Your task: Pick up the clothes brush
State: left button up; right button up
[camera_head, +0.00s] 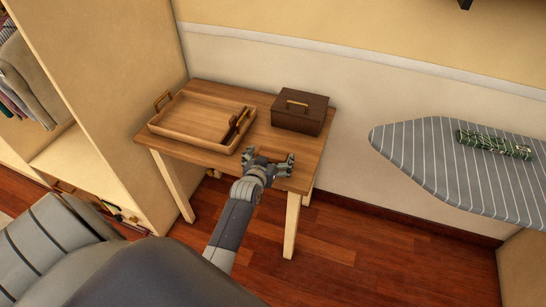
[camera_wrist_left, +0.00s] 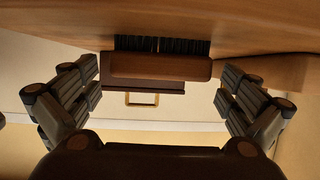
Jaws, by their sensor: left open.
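The clothes brush (camera_wrist_left: 160,66) has a brown wooden back and dark bristles. In the left wrist view, which appears upside down, it lies crosswise between the spread fingers, its bristles against the wooden table (camera_head: 215,92). My left gripper (camera_head: 272,162) is open at the table's front right part; it also shows in the left wrist view (camera_wrist_left: 160,100). No finger visibly touches the brush. In the head view I cannot make out the brush clearly near the gripper, whose fingers may hide it. My right gripper is not in view.
A wooden tray (camera_head: 185,138) with a dark item (camera_head: 238,122) at its right end stands left of the gripper. A dark brown box (camera_head: 297,122) with a gold handle stands behind it. A striped ironing board (camera_head: 425,150) with a green patterned roll (camera_head: 494,144) is at the right.

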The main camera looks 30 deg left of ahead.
pick_arm(q)
jog(key=shift+x, duration=1.15)
jog(key=c, duration=1)
